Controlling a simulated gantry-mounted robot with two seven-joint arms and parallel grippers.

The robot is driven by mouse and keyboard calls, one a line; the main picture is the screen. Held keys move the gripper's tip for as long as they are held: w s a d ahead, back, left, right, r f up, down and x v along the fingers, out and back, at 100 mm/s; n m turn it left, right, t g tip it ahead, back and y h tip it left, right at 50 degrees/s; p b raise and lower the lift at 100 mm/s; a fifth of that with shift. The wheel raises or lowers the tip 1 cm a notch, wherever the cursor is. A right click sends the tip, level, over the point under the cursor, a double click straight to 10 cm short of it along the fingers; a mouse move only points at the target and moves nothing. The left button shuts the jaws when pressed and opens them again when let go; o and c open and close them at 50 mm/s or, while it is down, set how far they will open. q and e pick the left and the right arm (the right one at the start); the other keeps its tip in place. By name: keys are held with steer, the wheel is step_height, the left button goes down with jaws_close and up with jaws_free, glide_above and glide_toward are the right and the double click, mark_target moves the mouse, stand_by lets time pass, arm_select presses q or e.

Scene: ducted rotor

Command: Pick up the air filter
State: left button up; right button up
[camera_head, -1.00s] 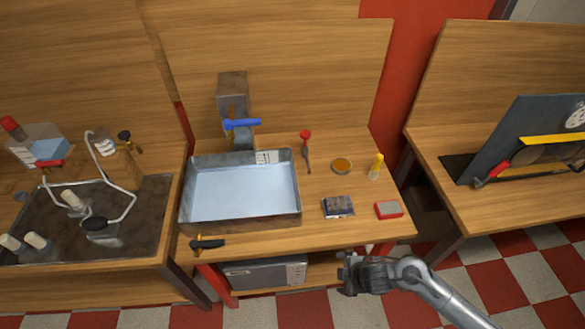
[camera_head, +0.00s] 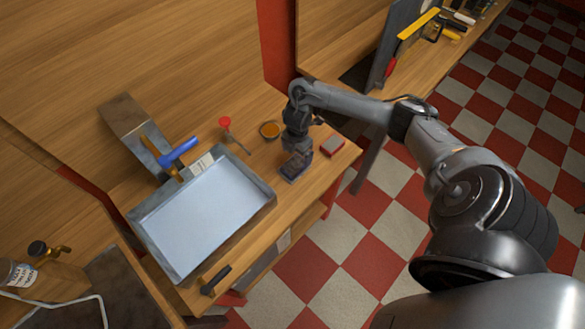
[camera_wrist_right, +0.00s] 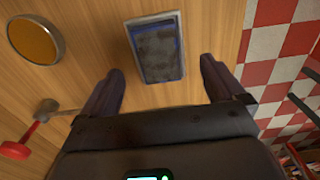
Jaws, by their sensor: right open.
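The air filter, seemingly the flat grey rectangle with a blue frame (camera_wrist_right: 158,47), lies on the wooden bench. In the head view only part of it (camera_head: 289,178) shows beneath my right gripper (camera_head: 297,162). In the right wrist view my right gripper (camera_wrist_right: 163,84) is open and empty, its two fingers spread wider than the filter. The filter lies ahead of and between the line of the fingertips, apart from both. My left gripper is not in view.
A round amber tin (camera_head: 270,130), a red-handled tool (camera_head: 228,125) and a small red box (camera_head: 332,146) lie nearby on the bench. A large metal tray (camera_head: 205,215) stands at left, with a black-handled item (camera_head: 215,280) before it. The bench edge is close in front.

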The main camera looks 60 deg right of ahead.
mark_target(295, 164)
steer(key=shift+w+f, duration=0.15)
steer(key=shift+f, duration=0.6)
steer(key=shift+a+f+b, duration=0.1)
steer(key=shift+f+b, duration=0.25)
steer(key=shift+f, duration=1.85)
steer(key=shift+w, duration=0.1)
steer(key=c, duration=1.2)
steer(key=shift+r, duration=0.15)
